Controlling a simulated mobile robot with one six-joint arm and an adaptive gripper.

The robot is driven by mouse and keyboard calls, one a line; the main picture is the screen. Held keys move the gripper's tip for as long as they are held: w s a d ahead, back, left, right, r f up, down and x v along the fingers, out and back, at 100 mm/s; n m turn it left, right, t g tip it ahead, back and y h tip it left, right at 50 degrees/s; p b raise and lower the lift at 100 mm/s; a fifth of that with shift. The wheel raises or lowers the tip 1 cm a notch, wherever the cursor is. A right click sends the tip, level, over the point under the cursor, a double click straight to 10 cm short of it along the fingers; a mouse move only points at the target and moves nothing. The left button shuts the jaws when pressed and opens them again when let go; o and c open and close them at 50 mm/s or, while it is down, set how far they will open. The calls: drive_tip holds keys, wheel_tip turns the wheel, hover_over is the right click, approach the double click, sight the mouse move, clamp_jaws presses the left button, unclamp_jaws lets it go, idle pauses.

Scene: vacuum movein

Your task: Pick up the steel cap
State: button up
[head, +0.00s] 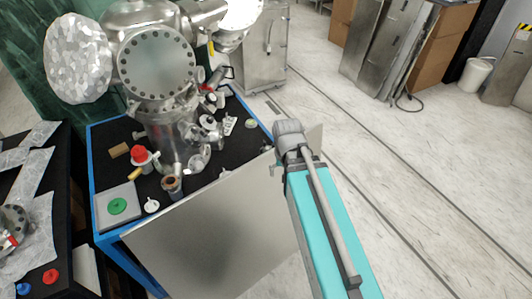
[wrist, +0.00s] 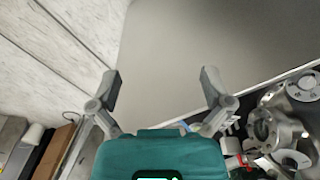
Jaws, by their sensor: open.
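I cannot tell for sure which piece is the steel cap. Several small pale metal parts lie on the black table top (head: 112,150), among them a round knobbed piece (head: 152,205) near the front edge and a small pale disc (head: 251,123) near the right edge. My gripper (wrist: 161,73) is open and empty in the wrist view, its two fingers wide apart in front of a plain grey panel (wrist: 190,35). In the head view my arm reaches up from the bottom to the right edge of the table; the fingers are small and partly hidden there.
The grey panel (head: 215,235) stands along the table's front side. A large steel chamber (head: 155,65) fills the back of the table. A grey plate with a green disc (head: 117,206) lies at the front left. The floor (head: 400,190) on the right is clear.

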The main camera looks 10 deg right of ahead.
drive_tip(key=w+a+f+m+t+h+b, duration=0.1)
drive_tip(key=w+m, duration=1)
drive_tip(key=w+a+f+m+t+b, duration=0.1)
drive_tip(key=w+a+m+b, duration=0.1)
drive_tip(key=w+m, duration=0.9)
drive_tip(key=shift+w+a+f+m+t+h, duration=0.15)
drive_tip(key=shift+a+m+t+h, duration=0.2)
drive_tip(key=shift+m, duration=0.35)
drive_tip(key=shift+d+f, duration=0.1)
drive_tip(key=shift+d, duration=0.05)
drive_tip(key=b, duration=0.8)
hover_over(266, 151)
drive_tip(key=s, duration=0.2)
drive_tip(key=f, duration=0.8)
drive_tip(key=shift+s+a, duration=0.1)
drive_tip(key=shift+a, duration=0.3)
drive_tip(key=shift+f, duration=0.15)
drive_tip(key=shift+b+x, duration=2.5)
drive_tip(key=shift+b, duration=0.1)
drive_tip(key=shift+a, duration=0.1)
